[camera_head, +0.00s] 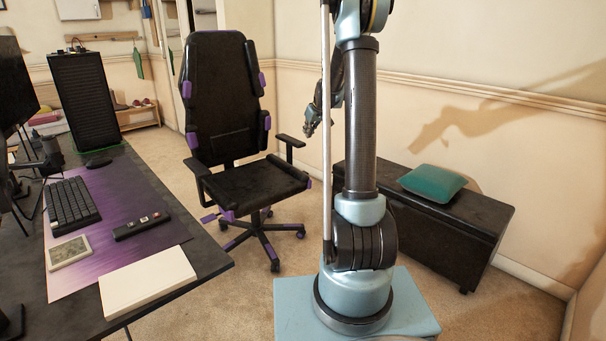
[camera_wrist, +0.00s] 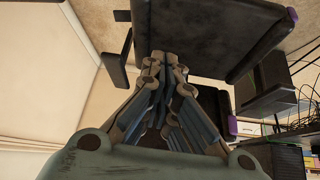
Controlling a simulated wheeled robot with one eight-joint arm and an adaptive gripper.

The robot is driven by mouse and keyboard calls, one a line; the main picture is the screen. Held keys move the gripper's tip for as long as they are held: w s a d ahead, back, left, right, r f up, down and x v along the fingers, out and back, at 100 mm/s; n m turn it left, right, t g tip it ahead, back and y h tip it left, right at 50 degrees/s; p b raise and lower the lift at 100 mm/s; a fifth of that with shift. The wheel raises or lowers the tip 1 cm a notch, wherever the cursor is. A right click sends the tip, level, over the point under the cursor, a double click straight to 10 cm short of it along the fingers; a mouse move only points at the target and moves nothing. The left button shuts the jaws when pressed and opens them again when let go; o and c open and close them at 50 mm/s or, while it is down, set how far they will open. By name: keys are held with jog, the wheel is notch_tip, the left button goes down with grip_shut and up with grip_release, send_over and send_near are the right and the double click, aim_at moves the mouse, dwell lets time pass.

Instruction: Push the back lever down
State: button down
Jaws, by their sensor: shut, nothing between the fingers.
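A black office chair (camera_head: 222,110) with purple trim stands upright beside the desk. Purple-tipped parts (camera_head: 210,217) stick out below the left side of its seat; I cannot tell which is the back lever. My gripper (camera_head: 310,128) is behind my arm column, to the right of the chair's back and apart from it in the picture. In the wrist view my gripper (camera_wrist: 163,62) is shut and empty, its fingers pointing toward the dark chair (camera_wrist: 215,30) and its armrest (camera_wrist: 116,70). I cannot make out a lever past the fingers.
The desk (camera_head: 205,245) stands left of the chair, with a keyboard (camera_head: 70,205), remote (camera_head: 142,225) and white book (camera_head: 147,280). A dark bench (camera_head: 430,215) with a teal cushion (camera_head: 433,183) stands against the right wall. Carpet is clear between chair and bench.

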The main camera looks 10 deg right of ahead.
jog(key=w+d+f+n+t, duration=0.2)
jog(key=w+d+f, duration=0.1)
jog(key=w+f, duration=2.1)
jog(key=shift+f+t+y, duration=0.3)
jog(key=shift+y, duration=0.1)
send_near(300, 173)
jog(key=w+a, duration=0.2)
jog(key=w, duration=0.1)
jog(key=shift+w+r, duration=0.15)
jog(key=shift+r, duration=0.25)
notch_tip(300, 173, down, 2)
jog(key=shift+w+d+f, duration=0.1)
jog(key=shift+w+d, duration=0.05)
jog(key=shift+d+f, duration=0.1)
jog(key=shift+f, duration=0.8)
